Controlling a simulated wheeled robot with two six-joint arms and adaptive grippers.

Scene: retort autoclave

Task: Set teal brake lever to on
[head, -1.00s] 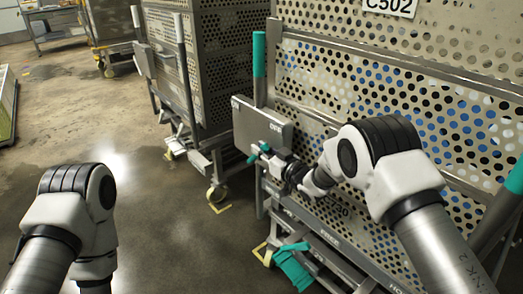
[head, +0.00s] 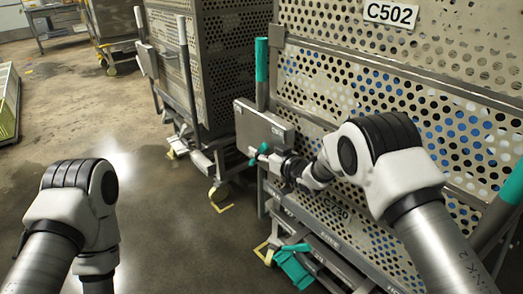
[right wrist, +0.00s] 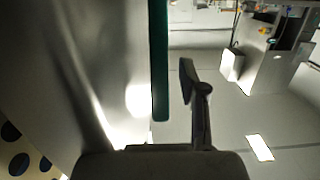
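The teal brake lever (head: 263,148) is a small bar at the lower edge of a grey plate (head: 262,127) on the near perforated cart. In the right wrist view a teal bar (right wrist: 159,60) stands upright in front of my gripper, close to a grey surface. My right gripper (head: 272,158) is at the lever. One dark finger (right wrist: 192,88) shows to the right of the teal bar with a gap between them. The other finger cannot be made out. The gripper looks open. My left gripper is outside the head view, below its lower edge.
The near cart (head: 400,120) carries a C502 sign (head: 391,14). A teal-topped post (head: 262,60) rises behind the plate. A teal pedal (head: 293,268) sits low on the cart. A second cart (head: 222,70) stands to the left. The floor (head: 60,125) at left is open.

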